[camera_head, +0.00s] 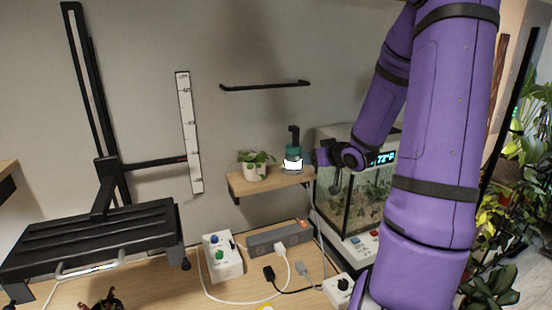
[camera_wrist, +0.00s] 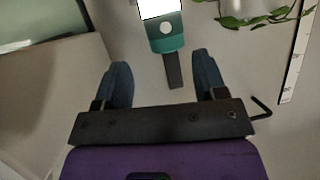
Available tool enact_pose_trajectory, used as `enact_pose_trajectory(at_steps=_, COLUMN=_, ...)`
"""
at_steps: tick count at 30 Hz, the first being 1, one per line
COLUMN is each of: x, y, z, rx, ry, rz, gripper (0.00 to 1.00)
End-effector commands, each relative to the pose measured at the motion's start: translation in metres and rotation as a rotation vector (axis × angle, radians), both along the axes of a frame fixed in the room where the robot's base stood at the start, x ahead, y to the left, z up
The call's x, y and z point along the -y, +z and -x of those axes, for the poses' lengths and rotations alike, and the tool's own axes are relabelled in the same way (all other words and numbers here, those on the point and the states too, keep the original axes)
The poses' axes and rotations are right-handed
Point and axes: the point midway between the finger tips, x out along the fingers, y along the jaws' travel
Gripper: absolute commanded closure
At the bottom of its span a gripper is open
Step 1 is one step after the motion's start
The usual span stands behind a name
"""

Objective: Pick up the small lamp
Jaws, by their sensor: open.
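The small lamp (camera_head: 292,153) stands upright on a small wooden wall shelf (camera_head: 262,184). It has a teal body, a bright white lit part and a dark post on top. My gripper (camera_head: 322,156) is just right of the lamp in the head view, partly hidden by its own wrist. In the wrist view the lamp (camera_wrist: 166,42) is at the top centre, upside down. Its dark post points down between the two open fingers of my gripper (camera_wrist: 165,72). The fingers look empty; I cannot tell how far the post reaches between them.
A potted plant (camera_head: 255,166) stands left of the lamp on the shelf. A glass tank (camera_head: 352,205) with a lit display is on the right, close under my arm. A black rail (camera_head: 265,86) is on the wall above. A power strip (camera_head: 280,237) and cables lie below.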

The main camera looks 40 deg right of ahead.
Motion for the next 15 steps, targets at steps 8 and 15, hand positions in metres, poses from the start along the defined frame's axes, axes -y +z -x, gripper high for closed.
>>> enact_pose_trajectory(at_steps=8, x=0.007, y=-0.006, z=-0.013, rx=0.010, ry=0.027, rz=0.065, gripper=0.35)
enact_pose_trajectory(at_steps=15, x=0.009, y=-0.018, z=-0.040, rx=0.010, ry=0.025, rz=0.064, gripper=0.35)
